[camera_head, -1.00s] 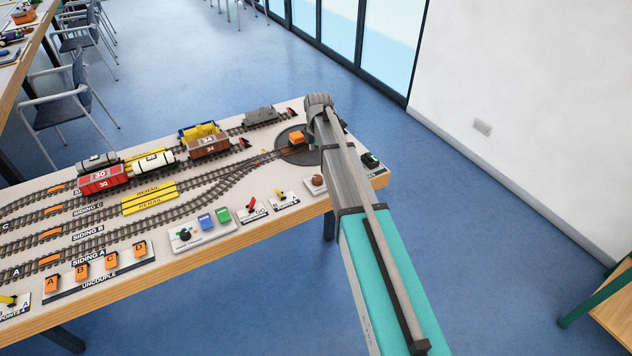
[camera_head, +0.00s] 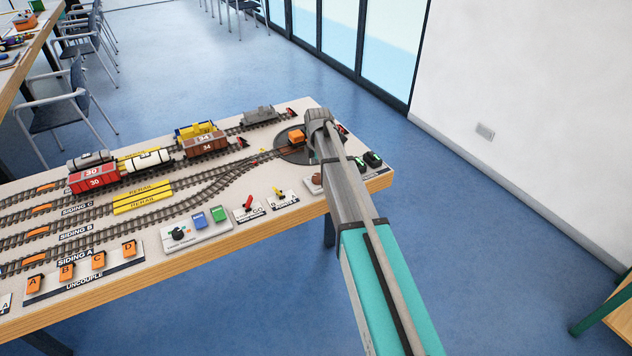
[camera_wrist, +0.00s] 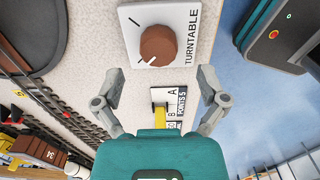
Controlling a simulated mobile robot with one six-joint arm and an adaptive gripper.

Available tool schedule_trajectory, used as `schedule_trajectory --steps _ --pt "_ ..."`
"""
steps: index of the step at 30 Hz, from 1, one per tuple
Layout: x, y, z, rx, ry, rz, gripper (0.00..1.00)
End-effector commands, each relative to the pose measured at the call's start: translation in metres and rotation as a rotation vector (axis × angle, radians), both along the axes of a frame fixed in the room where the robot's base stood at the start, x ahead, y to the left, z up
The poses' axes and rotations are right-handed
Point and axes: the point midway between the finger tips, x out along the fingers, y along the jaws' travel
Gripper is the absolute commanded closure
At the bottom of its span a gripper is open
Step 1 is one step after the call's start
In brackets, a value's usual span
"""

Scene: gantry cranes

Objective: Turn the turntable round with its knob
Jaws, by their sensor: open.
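The turntable knob (camera_wrist: 158,46) is a round brown knob with a white pointer mark. It stands on a white plate (camera_wrist: 132,14) lettered TURNTABLE in the wrist view. In the head view the knob (camera_head: 316,180) shows beside my arm. The turntable (camera_head: 283,150) is a dark disc at the layout's right end, partly behind my arm, with an orange block on it. In the wrist view its dark edge (camera_wrist: 30,30) is at the upper left. My gripper (camera_wrist: 160,75) is open and empty, its fingers apart and just short of the knob in the picture.
A yellow points lever (camera_wrist: 160,115) on a POINTS 5 plate lies between my fingers in the wrist view. A controller panel (camera_head: 183,236), tracks and wagons (camera_head: 93,179) spread left. Floor is open to the right.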

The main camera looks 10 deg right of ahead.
Motion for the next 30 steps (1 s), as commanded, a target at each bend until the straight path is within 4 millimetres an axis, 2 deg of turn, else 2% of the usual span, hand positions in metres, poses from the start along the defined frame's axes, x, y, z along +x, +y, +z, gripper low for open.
schedule_trajectory --steps 3,13,30 --pt "0.000 0.000 -0.013 0.000 0.000 0.000 0.08" --pt "0.000 0.000 -0.034 0.000 0.000 -0.001 0.08" --pt "0.000 -0.001 -0.039 0.000 0.000 -0.001 0.08"
